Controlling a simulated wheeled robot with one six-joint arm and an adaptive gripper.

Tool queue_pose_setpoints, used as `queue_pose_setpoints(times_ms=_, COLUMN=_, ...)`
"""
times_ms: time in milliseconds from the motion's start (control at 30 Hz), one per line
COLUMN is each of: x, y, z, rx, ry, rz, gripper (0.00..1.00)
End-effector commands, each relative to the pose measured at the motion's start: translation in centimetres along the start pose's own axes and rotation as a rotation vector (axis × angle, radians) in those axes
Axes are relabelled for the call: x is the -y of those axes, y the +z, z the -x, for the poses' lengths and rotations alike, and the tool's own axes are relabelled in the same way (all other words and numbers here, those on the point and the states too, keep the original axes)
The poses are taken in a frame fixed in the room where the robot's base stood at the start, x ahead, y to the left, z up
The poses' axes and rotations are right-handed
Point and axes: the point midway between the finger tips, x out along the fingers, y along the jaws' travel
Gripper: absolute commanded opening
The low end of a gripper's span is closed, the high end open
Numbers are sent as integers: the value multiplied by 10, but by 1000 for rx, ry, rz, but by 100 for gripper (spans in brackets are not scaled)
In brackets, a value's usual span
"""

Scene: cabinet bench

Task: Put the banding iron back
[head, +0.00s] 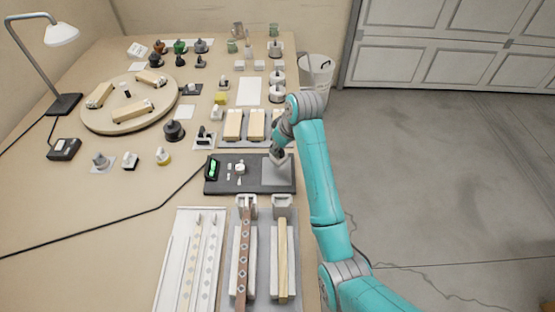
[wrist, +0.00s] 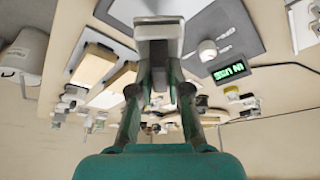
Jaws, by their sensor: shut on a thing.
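My gripper (head: 279,156) is over the right part of a dark station mat (head: 225,187), at its grey plate (head: 277,173). In the wrist view my gripper (wrist: 160,70) is shut on a pale grey, block-ended tool (wrist: 159,30), which I take to be the banding iron. The head view mostly hides it behind the gripper, so I cannot tell whether it touches the plate. A lit green display (head: 213,168) sits at the mat's left end; it also shows in the wrist view (wrist: 230,70). A small white knob-like piece (head: 240,168) is on the mat.
Wooden blocks (head: 233,125) stand just behind the mat. Clamped wooden strips (head: 283,260) and a white tray (head: 180,265) lie in front. A round turntable (head: 105,118) and a lamp (head: 62,35) are at left. Bare bench (head: 90,205) lies at left front.

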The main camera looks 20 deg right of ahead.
Motion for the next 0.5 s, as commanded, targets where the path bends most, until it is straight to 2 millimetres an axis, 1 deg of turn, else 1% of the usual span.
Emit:
queue_pose_setpoints(times_ms=100, x=0, y=4, z=-12, rx=-1, ry=0, rz=0, gripper=0)
queue_pose_setpoints(times_ms=267, x=0, y=9, z=-23, rx=-1, ry=0, rz=-1, gripper=0)
queue_pose_setpoints(times_ms=400, x=0, y=18, z=-43, rx=1, ry=0, rz=-1, gripper=0)
queue_pose_setpoints(times_ms=500, x=0, y=22, z=-54, rx=-1, ry=1, rz=0, gripper=0)
